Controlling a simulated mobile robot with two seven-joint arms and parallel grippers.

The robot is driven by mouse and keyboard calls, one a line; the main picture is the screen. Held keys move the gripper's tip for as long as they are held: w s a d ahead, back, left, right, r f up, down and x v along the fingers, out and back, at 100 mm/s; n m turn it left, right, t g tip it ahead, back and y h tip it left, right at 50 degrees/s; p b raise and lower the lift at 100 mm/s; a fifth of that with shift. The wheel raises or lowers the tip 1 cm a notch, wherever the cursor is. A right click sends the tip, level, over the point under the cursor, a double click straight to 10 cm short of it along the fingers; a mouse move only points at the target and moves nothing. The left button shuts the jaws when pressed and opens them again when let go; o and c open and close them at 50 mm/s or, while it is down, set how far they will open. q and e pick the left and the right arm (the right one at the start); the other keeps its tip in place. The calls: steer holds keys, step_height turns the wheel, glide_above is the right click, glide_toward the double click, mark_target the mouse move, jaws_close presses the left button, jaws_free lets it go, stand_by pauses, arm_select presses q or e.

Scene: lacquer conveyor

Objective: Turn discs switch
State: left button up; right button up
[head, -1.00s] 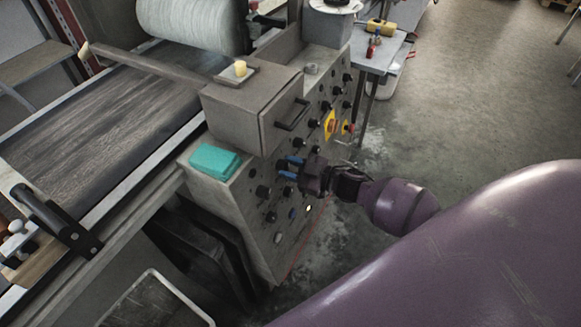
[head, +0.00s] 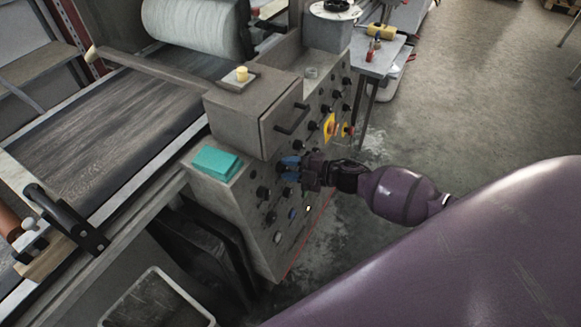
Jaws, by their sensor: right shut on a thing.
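The control panel (head: 267,224) of the lacquer machine carries several black rotary switches, some buttons and a small lit white button (head: 308,209). My right gripper (head: 287,167) is at the panel's middle, its blue-tipped fingers shut on a black rotary switch. The fingers hide most of that switch, so its angle and label cannot be read. Other black switches (head: 262,192) sit to the left and below, apart from the fingers. My left gripper is not in view.
A teal block (head: 217,162) lies on the panel housing's top. A grey box with a handle (head: 256,112) juts out just above the gripper. A yellow and red switch (head: 330,126) is up to the right. The dark conveyor belt (head: 107,118) is at left; open floor (head: 470,100) lies right.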

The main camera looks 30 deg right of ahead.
steer(key=shift+n, duration=0.3)
stand_by(0.4)
steer(key=o, duration=0.9)
steer(key=v, duration=1)
steer(key=shift+s+d+r, duration=0.1)
steer(key=shift+s+d, duration=0.15)
steer(key=shift+s, duration=0.05)
